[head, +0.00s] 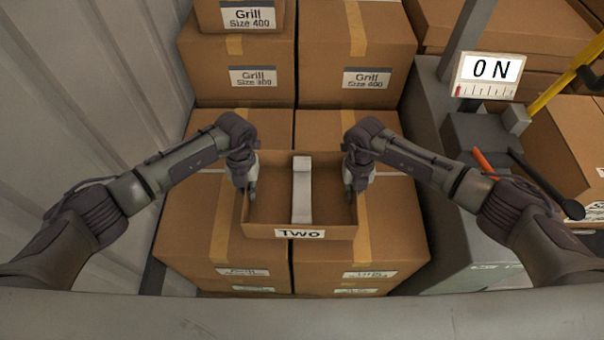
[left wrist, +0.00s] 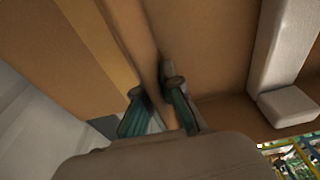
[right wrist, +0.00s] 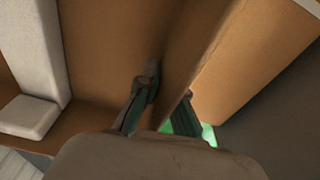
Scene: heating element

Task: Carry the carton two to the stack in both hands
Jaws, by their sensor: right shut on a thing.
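Carton two (head: 301,233) is an open brown box with a "TWO" label on its front and a white bar (head: 302,188) across its inside. In the head view it is level over the front boxes of the stack (head: 222,236); I cannot tell whether it touches them. My left gripper (head: 250,190) has its fingers on either side of the left wall, also in the left wrist view (left wrist: 157,90); whether they press it is unclear. My right gripper (head: 352,187) is shut on the right wall, also in the right wrist view (right wrist: 165,90).
Taller boxes labelled "Grill Size 400" (head: 250,58) stand behind. A corrugated wall (head: 80,100) is close on the left.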

